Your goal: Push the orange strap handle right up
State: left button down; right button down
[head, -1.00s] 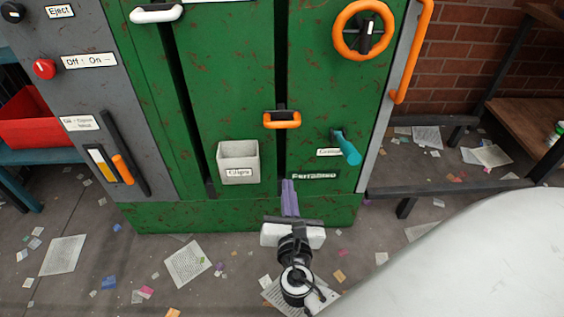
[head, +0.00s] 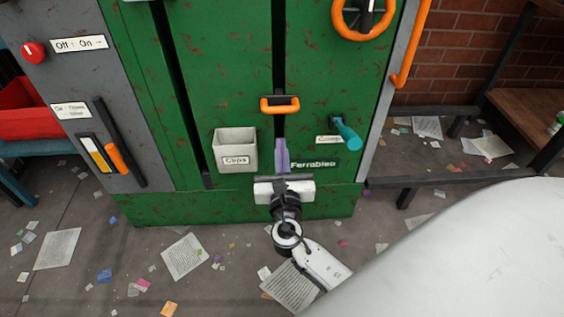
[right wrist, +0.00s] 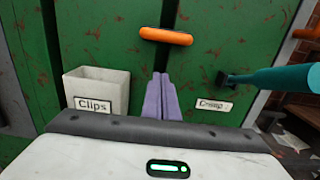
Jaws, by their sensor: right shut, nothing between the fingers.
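The orange strap handle (head: 280,105) is a short horizontal bar on a dark mount, set over the dark vertical slot in the green cabinet front (head: 225,60). In the right wrist view the orange bar (right wrist: 166,36) is at the top middle. My right gripper (head: 281,146) is shut and empty, its purple fingers pointing up at the cabinet. The fingertips are below the handle and apart from it. In the right wrist view the purple fingers (right wrist: 162,80) are together, also below the bar. My left gripper is not in view.
A grey "Clips" box (head: 235,150) is left of my fingers. A teal lever (head: 346,133) sticks out to the right. An orange handwheel (head: 364,15) and a long orange rail (head: 410,45) are higher up. An orange-tipped slider (head: 117,158) is on the grey panel.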

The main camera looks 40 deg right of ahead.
aim_at(280, 103)
pick_arm(q)
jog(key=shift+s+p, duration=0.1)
jog(key=shift+p, duration=0.25)
pick_arm(e)
jog(key=w+r, duration=0.1)
jog(key=w+d+r, duration=0.2)
jog(key=r, duration=0.1)
jog(key=shift+w, duration=0.2)
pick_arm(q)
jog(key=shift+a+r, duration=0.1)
pick_arm(e)
jog(key=shift+r, duration=0.1)
